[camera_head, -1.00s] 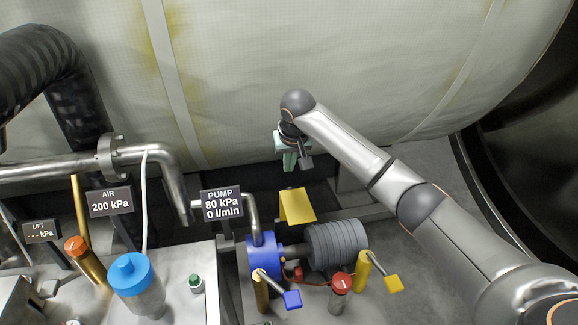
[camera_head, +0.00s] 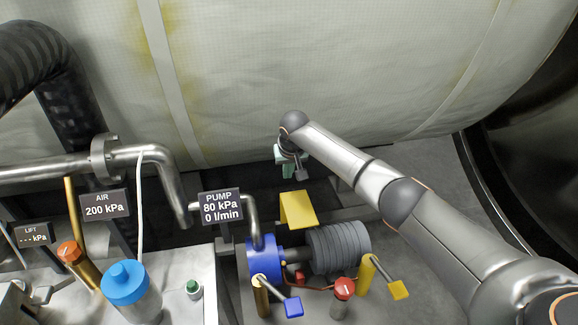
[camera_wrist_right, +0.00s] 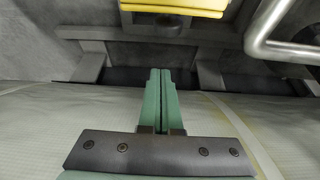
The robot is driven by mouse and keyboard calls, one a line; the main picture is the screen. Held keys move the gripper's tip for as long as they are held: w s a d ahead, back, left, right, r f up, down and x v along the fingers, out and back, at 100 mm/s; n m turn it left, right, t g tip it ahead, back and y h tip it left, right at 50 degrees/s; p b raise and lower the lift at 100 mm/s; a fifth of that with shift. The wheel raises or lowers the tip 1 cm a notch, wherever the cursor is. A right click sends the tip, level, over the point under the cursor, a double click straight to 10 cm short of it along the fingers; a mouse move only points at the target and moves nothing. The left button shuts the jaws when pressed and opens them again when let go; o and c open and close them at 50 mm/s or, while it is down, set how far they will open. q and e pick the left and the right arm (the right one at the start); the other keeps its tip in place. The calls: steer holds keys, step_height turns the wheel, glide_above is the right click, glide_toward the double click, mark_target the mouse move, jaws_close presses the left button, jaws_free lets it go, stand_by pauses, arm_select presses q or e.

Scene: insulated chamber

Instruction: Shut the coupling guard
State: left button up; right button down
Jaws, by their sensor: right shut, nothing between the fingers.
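The coupling guard (camera_head: 298,208) is a yellow plate standing up, open, behind the shaft coupling (camera_head: 296,256) between the blue pump (camera_head: 264,257) and the grey ribbed motor (camera_head: 338,247). Its yellow edge (camera_wrist_right: 175,8) also shows at the top of the right wrist view. My right gripper (camera_head: 284,172) is behind the guard and apart from it, partly hidden by its own wrist. In the right wrist view its green fingers (camera_wrist_right: 160,76) are together, with nothing between them. My left gripper is out of view.
A pump sign (camera_head: 221,206) and a bent metal pipe stand left of the guard. In front are a blue-tipped lever (camera_head: 293,308), a yellow-tipped lever (camera_head: 398,290) and a red knob (camera_head: 344,288). A large pale insulated tank (camera_head: 330,60) fills the back.

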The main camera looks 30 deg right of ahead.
steer(key=shift+s+a+f+p, duration=0.15)
steer(key=shift+s+p, duration=0.15)
steer(key=shift+s, duration=0.35)
steer(key=shift+s+a+p, duration=0.2)
steer(key=shift+s+p, duration=0.15)
steer(key=shift+s, duration=0.25)
steer(key=shift+s+a+f+p, duration=0.15)
steer(key=shift+s+p, duration=0.15)
steer(key=shift+s, duration=0.35)
